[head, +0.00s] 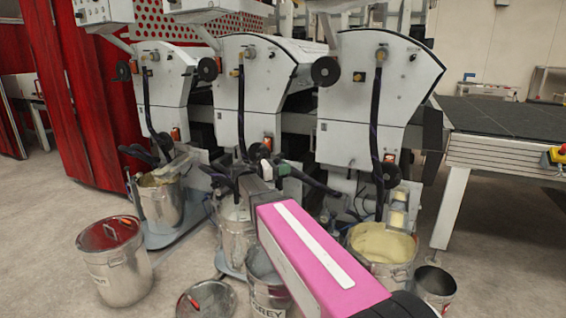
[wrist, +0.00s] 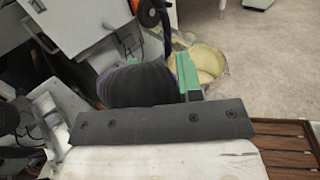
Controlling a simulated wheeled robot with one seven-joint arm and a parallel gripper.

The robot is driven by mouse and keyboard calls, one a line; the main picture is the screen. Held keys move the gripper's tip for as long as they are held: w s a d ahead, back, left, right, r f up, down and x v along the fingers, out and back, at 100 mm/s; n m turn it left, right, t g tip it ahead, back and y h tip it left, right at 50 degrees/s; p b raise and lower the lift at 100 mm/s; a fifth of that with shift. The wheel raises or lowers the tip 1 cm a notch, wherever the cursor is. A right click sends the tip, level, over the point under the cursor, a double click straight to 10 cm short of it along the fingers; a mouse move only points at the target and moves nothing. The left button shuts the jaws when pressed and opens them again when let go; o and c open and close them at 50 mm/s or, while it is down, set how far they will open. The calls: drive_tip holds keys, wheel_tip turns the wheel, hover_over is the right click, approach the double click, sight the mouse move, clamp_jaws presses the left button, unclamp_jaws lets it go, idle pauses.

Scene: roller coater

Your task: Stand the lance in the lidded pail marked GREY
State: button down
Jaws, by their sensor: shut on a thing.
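My magenta arm reaches in from the bottom right of the head view. My gripper (head: 263,166) is by the middle machine's hanging hose. In the wrist view my gripper (wrist: 155,66) has green-edged fingers shut around a dark rounded piece (wrist: 142,86), apparently the lance's upper part. The lance's lower end is hidden. The pail marked GREY (head: 268,302) stands at the bottom centre, partly behind my arm. Its mouth looks uncovered, with a grey inside. A round lid with a red handle (head: 205,299) is left of it, cut by the frame edge; what it rests on is unclear.
An open pail (head: 236,243) stands under the middle machine (head: 262,82). A pail with cream paint (head: 382,250) and a small empty pail (head: 436,286) stand right. Floor is clear at far left. A dark-topped table (head: 505,118) is right.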

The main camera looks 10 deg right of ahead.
drive_tip(key=shift+f, duration=19.2)
drive_tip(key=c, duration=0.7)
unclamp_jaws()
drive_tip(key=shift+f, duration=0.1)
drive_tip(key=s+a, duration=0.1)
drive_tip(key=a, duration=0.9)
drive_tip(key=shift+s+a, duration=0.35)
